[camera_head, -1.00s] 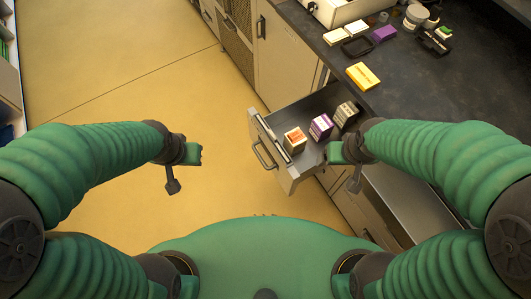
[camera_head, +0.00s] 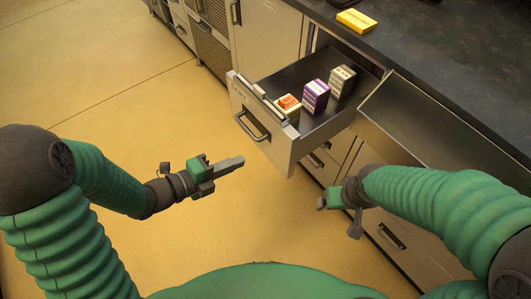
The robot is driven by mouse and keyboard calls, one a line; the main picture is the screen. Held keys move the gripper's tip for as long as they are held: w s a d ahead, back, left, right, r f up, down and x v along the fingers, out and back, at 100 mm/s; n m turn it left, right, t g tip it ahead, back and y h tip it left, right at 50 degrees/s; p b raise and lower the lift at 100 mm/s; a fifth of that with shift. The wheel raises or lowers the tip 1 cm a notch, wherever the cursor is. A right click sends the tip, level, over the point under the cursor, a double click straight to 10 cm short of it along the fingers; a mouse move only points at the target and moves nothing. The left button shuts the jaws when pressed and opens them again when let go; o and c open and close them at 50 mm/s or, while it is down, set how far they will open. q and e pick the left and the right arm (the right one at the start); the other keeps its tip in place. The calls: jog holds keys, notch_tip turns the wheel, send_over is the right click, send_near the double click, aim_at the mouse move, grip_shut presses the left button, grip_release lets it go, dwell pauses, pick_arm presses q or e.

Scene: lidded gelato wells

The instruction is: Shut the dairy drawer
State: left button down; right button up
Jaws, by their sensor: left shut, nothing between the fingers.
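The drawer (camera_head: 268,138) stands open from the counter, with a grey front, a bar handle (camera_head: 252,126) and a label too small to read. Inside are an orange-and-white carton (camera_head: 288,106), a purple-and-white carton (camera_head: 316,97) and a grey-and-white carton (camera_head: 341,81). My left gripper (camera_head: 240,161) is shut and empty, its fingers pointing right, in front of and below the handle, apart from it. My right gripper (camera_head: 322,203) is in front of the cabinets, right of the drawer front; whether its jaws are open is unclear.
A yellow box (camera_head: 356,21) lies on the dark countertop (camera_head: 420,45). Closed cabinets with handles line the counter. The yellow floor (camera_head: 130,85) at left is clear.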

aim_at(273, 144)
pick_arm(q)
jog(key=x, duration=0.3)
jog(key=b+x, duration=0.1)
jog(key=x, duration=0.2)
jog(key=r+x, duration=0.1)
jog(key=x, duration=0.2)
jog(key=shift+w+f+b, duration=0.1)
jog(key=shift+w+b, duration=0.2)
jog(key=shift+b, duration=0.05)
jog(key=shift+w+d, duration=0.15)
jog(key=shift+d, duration=0.25)
jog(key=shift+a, duration=0.1)
